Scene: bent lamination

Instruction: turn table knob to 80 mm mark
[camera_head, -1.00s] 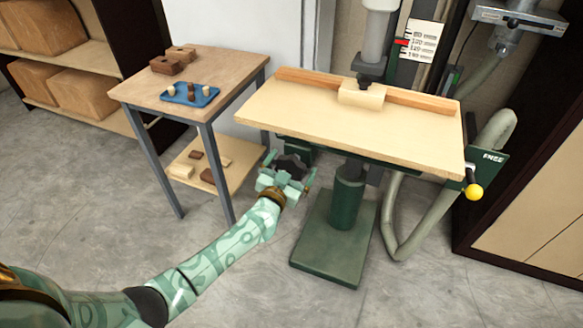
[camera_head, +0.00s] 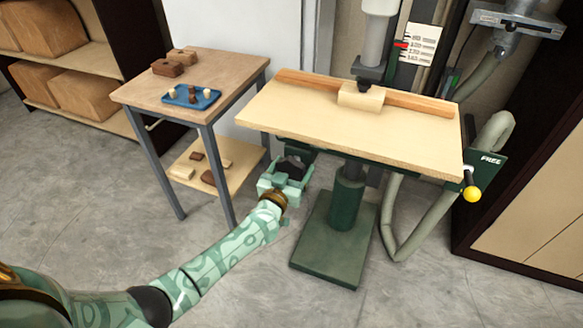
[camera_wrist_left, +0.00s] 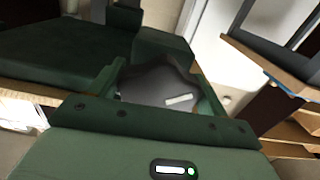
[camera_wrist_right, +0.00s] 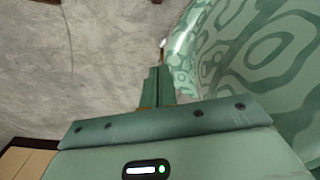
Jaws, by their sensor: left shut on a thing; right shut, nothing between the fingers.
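The drill press table (camera_head: 320,118) is a pale board with a wooden fence. Under its front left edge is a dark, lobed knob (camera_head: 292,167); the left wrist view shows it with a white mark (camera_wrist_left: 182,99). My left gripper (camera_head: 288,175) is shut on the knob, with a finger on each side. The scale card (camera_head: 420,43) behind the table has a red pointer (camera_head: 402,45); its numbers are too blurred to read surely. My right gripper (camera_wrist_right: 155,85) shows only in the right wrist view, shut and empty above the floor.
A lever with a yellow ball (camera_head: 472,194) hangs at the table's right, beside a plate marked FREE (camera_head: 489,160). A block (camera_head: 360,97) sits on the table under the drill. A side table (camera_head: 225,72) with a blue tray (camera_head: 190,95) stands left.

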